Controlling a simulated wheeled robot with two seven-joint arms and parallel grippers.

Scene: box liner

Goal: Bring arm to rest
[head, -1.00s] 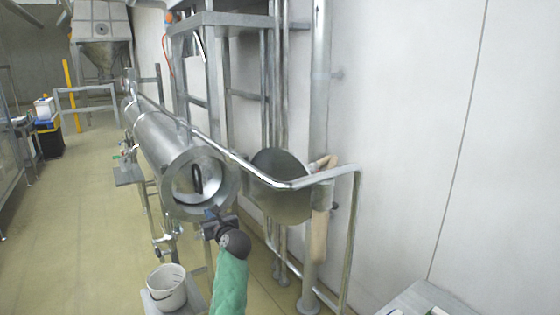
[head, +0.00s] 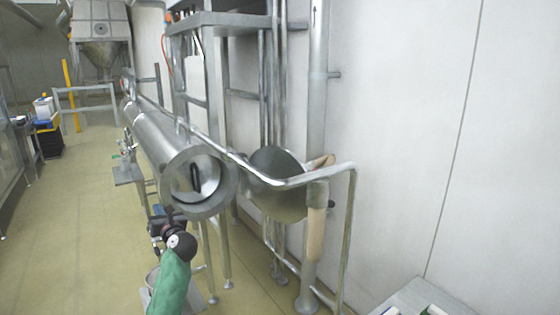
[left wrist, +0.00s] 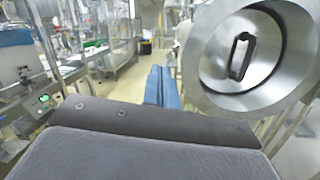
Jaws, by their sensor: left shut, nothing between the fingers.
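My left gripper (head: 160,217) is in the lower left of the head view, at the end of my green-sleeved arm. It is in front of and below the open end of a steel cylinder (head: 212,207). In the left wrist view its blue fingers (left wrist: 162,88) are together with nothing between them. The cylinder's round end with a dark handle (left wrist: 222,92) shows at the right of that view, apart from the fingers. My right gripper is not in view.
A steel rail (head: 350,215) runs along the cylinder's right side, by a round dark disc (head: 277,180). A grey table (head: 398,298) is at the lower right.

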